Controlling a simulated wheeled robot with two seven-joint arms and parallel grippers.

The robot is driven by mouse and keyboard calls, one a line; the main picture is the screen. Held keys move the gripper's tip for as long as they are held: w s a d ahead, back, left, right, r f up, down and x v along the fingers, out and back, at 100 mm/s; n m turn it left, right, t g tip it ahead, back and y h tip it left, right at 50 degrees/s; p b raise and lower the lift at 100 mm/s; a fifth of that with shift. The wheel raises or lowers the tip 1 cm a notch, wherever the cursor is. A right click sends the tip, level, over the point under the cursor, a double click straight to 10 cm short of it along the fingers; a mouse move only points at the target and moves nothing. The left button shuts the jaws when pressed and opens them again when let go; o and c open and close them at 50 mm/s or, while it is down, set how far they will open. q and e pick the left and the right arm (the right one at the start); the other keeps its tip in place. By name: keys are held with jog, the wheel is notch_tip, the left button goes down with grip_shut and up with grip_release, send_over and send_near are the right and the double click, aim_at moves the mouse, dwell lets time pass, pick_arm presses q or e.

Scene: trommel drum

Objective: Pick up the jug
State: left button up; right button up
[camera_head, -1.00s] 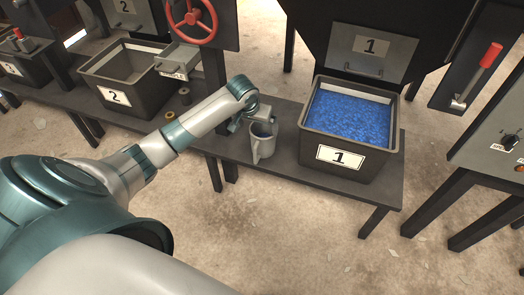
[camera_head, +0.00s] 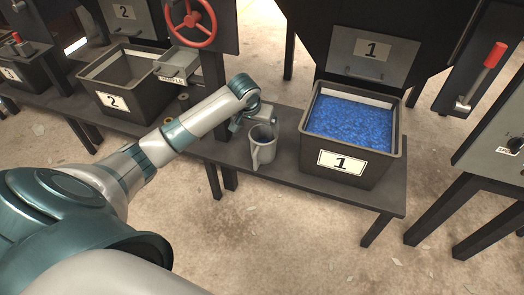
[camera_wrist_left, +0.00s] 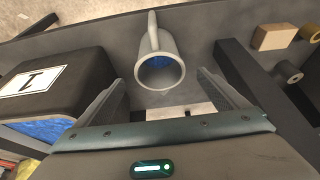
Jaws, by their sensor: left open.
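The jug (camera_head: 263,148) is a grey mug-like vessel with a handle, upright on the dark bench beside bin 1, with some blue material inside. In the left wrist view the jug (camera_wrist_left: 160,68) lies just beyond and between the fingertips, its handle pointing away from the gripper. My left gripper (camera_head: 258,112) is at the far side of the jug, close to its rim. In the left wrist view the gripper (camera_wrist_left: 160,82) is open, with a finger on either side and nothing between them. My right gripper is not in view.
Bin 1 (camera_head: 329,161), full of blue granules, stands right of the jug on the bench (camera_head: 290,172). Bin 2 (camera_head: 137,108) stands to the left. Small rolls (camera_wrist_left: 288,71) and a wooden block (camera_wrist_left: 274,37) lie near a dark post. The bench's front edge is close to the jug.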

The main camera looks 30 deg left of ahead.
pick_arm(q)
jog(key=b, duration=0.1)
send_near(263, 141)
jog(key=s+d, duration=0.2)
jog(key=shift+w+a+f+b, duration=0.1)
jog(key=shift+a+f+b, duration=0.05)
jog(key=shift+b, duration=0.15)
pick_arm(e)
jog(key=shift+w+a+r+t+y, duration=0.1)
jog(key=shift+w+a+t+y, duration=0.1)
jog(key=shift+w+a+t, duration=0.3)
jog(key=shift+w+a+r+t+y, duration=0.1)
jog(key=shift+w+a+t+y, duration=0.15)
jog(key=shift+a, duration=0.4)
pick_arm(q)
jog(key=b+x, duration=0.1)
jog(key=x, duration=0.3)
jog(key=shift+w+f, duration=0.1)
jog(key=shift+f, duration=0.25)
jog(key=shift+w+f, duration=0.15)
jog(key=shift+f, duration=0.05)
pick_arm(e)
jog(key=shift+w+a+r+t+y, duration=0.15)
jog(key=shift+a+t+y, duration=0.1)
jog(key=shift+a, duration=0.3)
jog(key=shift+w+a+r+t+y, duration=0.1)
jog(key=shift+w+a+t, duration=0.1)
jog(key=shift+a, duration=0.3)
